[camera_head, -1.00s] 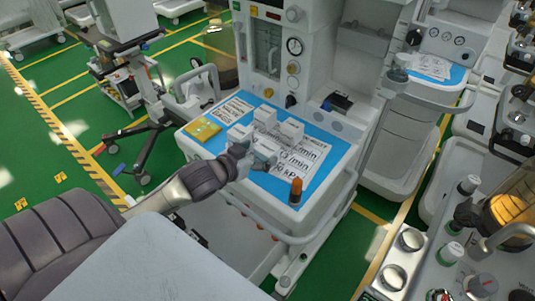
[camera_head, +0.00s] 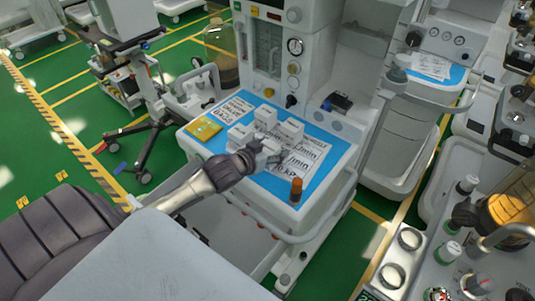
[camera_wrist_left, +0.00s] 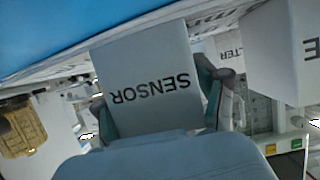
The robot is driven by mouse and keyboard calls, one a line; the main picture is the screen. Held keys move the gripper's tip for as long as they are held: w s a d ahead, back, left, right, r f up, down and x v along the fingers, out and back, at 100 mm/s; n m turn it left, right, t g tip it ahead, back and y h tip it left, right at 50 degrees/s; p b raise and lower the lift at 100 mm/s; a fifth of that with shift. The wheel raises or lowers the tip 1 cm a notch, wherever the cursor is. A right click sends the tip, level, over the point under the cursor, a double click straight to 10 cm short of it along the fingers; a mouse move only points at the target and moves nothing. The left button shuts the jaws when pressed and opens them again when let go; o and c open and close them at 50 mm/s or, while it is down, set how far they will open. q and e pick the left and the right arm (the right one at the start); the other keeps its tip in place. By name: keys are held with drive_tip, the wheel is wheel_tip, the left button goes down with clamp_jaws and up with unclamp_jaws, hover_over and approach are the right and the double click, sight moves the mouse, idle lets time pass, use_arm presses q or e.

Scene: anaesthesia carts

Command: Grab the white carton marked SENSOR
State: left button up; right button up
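The white carton marked SENSOR (camera_wrist_left: 150,80) fills the middle of the left wrist view, its lettering upside down. In the head view it is the nearest of several white cartons (camera_head: 270,146), partly hidden by my left gripper (camera_head: 264,157). In the left wrist view my left gripper (camera_wrist_left: 160,108) is open, with one finger on each side of the carton. The gaps to its sides are very small, and I cannot tell whether the fingers touch it. My right gripper is not in view.
Other white cartons (camera_head: 291,130) stand close behind and beside it on the cart's blue mat (camera_head: 318,165). Printed sheets lie beneath.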

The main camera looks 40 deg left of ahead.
use_arm(q)
drive_tip(key=c, duration=0.4)
drive_tip(key=shift+c, duration=0.2)
